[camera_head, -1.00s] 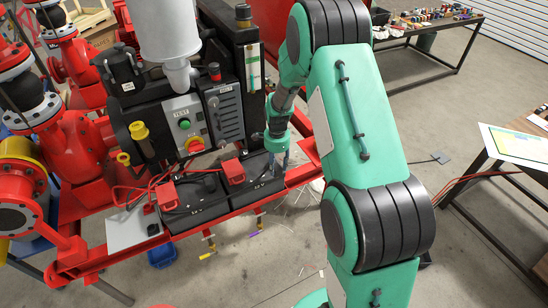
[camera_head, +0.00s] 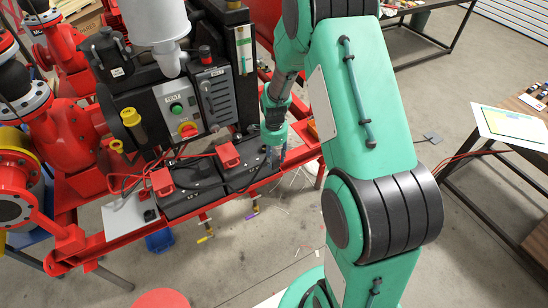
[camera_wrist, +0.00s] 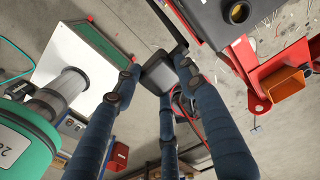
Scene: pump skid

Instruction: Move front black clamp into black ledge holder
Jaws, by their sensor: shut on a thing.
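My gripper (camera_head: 277,157) points down at the right end of the two black batteries (camera_head: 250,172), beside the red skid rail. In the wrist view, the blue fingers of my gripper (camera_wrist: 160,88) close around a dark block with a grey face, which looks like the black clamp (camera_wrist: 158,74). The fingers hide part of it, and it is too small to make out in the head view. A small black piece (camera_head: 150,215) sits on the white plate at the left front of the skid. I cannot tell whether it is the black ledge holder.
Red clamps (camera_head: 228,155) with red cables sit on the batteries. The control box (camera_head: 178,112) stands behind them. An orange holder (camera_wrist: 285,84) is fixed to the red frame in the wrist view. A table (camera_head: 520,130) stands at right; floor between is mostly clear.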

